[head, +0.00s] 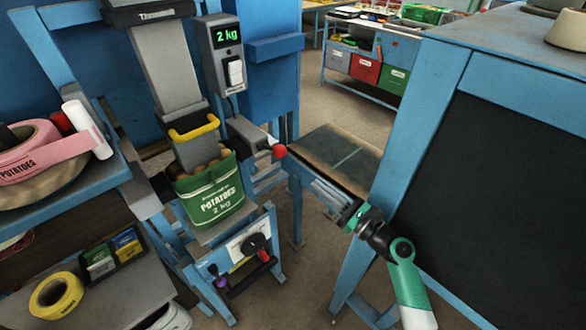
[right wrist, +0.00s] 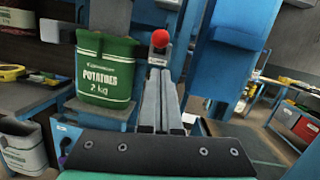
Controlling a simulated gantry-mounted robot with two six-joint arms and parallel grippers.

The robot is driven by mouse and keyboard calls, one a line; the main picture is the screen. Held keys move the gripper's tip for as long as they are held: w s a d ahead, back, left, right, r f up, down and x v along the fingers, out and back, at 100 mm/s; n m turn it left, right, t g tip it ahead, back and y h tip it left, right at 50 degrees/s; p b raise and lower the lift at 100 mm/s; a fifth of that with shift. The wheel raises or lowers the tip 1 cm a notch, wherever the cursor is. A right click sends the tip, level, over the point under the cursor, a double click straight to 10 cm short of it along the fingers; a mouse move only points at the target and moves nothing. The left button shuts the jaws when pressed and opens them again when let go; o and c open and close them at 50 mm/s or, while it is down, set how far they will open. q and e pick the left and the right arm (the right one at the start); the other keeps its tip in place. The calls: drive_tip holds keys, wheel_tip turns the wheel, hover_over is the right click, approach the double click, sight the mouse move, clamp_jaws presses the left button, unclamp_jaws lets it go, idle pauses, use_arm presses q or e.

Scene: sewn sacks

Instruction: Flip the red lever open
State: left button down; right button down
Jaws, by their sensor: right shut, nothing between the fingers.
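The red lever shows as a red ball knob (head: 279,151) at the end of a grey arm, beside the filling spout in the head view. The red knob is also in the right wrist view (right wrist: 160,38), just beyond my fingertips. My right gripper (head: 317,184) is below and to the right of the knob, with its fingers pointing up-left towards it. In the right wrist view, its fingers (right wrist: 160,75) are together and empty. I see a gap to the knob in the head view. My left gripper is not in view.
A green potato sack (head: 213,192) hangs under the spout with its yellow handle (head: 193,129). A scale display (head: 227,36) reads 2 kg.

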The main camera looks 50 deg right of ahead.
drive_tip(key=b, duration=0.2)
approach(272, 147)
drive_tip(key=w, duration=0.3)
drive_tip(key=shift+s+f, duration=0.2)
drive_tip(key=shift+f, duration=0.15)
drive_tip(key=shift+r, duration=0.1)
